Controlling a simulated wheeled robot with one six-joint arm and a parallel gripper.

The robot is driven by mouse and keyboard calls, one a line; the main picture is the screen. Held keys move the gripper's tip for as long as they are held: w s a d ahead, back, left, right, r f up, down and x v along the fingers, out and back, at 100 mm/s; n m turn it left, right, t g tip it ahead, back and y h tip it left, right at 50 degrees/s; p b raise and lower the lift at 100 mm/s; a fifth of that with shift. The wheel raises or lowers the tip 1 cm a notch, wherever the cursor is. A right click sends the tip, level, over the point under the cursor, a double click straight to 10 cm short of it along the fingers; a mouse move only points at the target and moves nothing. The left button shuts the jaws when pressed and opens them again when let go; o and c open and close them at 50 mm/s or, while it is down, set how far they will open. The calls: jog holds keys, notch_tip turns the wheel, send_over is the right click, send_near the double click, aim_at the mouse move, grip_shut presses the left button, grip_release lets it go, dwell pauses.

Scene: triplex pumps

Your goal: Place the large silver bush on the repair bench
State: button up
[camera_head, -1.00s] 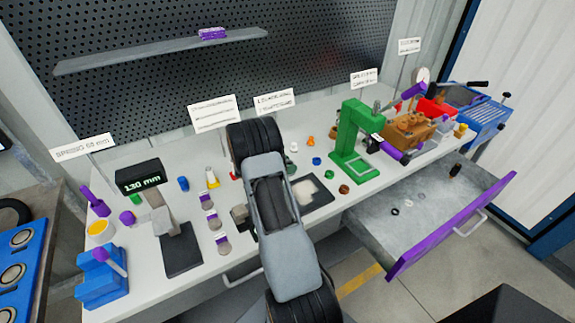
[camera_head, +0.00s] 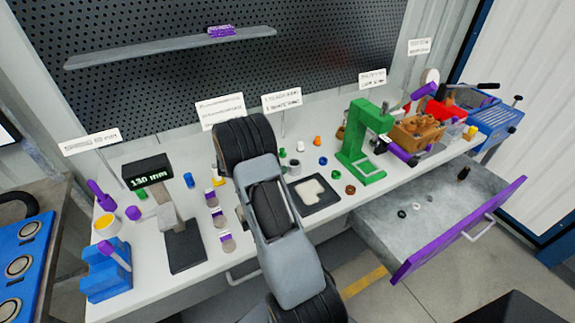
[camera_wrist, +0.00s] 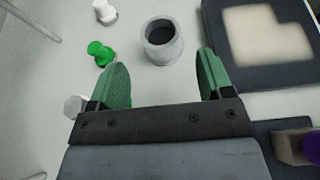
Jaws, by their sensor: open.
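The silver bush (camera_wrist: 161,55) is a short grey hollow cylinder standing upright on the white bench top. It shows just past the fingertips of my gripper (camera_wrist: 163,72), roughly centred between them and apart from both. My gripper is open with two green fingers and nothing between them. In the head view the bush (camera_head: 294,169) stands right of my arm, behind a black mat; my arm hides the fingers there. The long white bench (camera_head: 140,235) carries many parts; I cannot tell whether it is the repair bench.
A green peg (camera_wrist: 100,53) and a white peg (camera_wrist: 104,12) stand left of the bush. The black mat with a pale patch (camera_wrist: 233,78) lies to its right. A green press (camera_head: 366,145) stands further right, above an open purple-fronted drawer (camera_head: 462,230).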

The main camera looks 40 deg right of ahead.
jog(key=v, duration=0.4)
jog(key=shift+a+r, duration=0.1)
jog(key=s+a+r+m+t+y, duration=0.2)
jog(key=s+a+r+m+y, duration=0.1)
jog(key=a, duration=0.5)
jog(key=s+a+r+m+t+y, duration=0.3)
jog(key=s+a+r+m+y, duration=0.1)
jog(key=s+a, duration=0.4)
jog(key=s+a+r+m+t+y, duration=0.3)
jog(key=a+m, duration=0.4)
jog(key=a, duration=0.3)
jog(key=s+r+y, duration=0.1)
jog(key=s+y, duration=0.1)
jog(key=shift+s+a+y, duration=0.25)
jog(key=shift+s+y, duration=0.15)
jog(key=shift+r, duration=0.1)
